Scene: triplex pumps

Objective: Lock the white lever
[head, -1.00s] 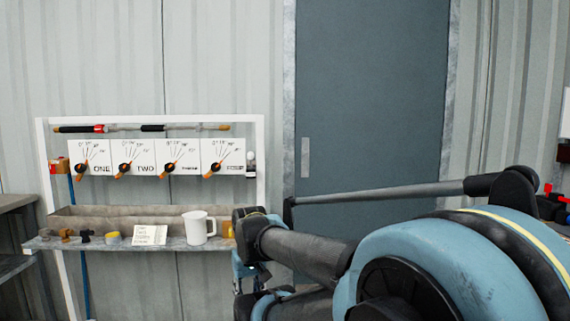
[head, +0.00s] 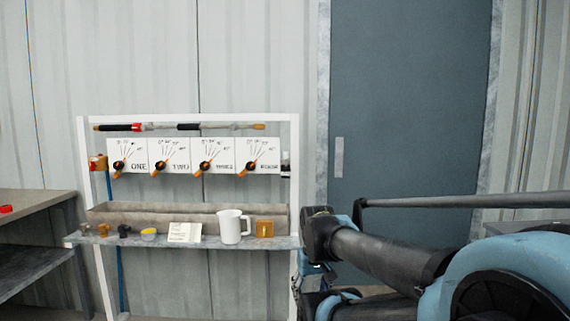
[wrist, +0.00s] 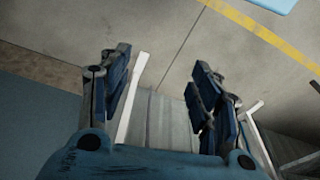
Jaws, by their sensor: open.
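In the head view, a small black and white fitting (head: 285,164) sits at the right end of the dial panels, by the rack's right post. It may be the white lever, but it is too small to tell its shape or position. My gripper shows in the wrist view (wrist: 162,65) with its two blue and black fingers spread apart and nothing held between them. In the head view my gripper is low, beside the right end of the rack's shelf, mostly hidden behind my arm. It is below and apart from the fitting.
A white-framed rack (head: 85,180) carries several dial panels (head: 211,155) with orange pointers. Its shelf (head: 205,242) holds a white mug (head: 232,226), a paper card (head: 184,232) and small parts. A workbench (head: 35,203) stands left; a grey door (head: 400,100) is right.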

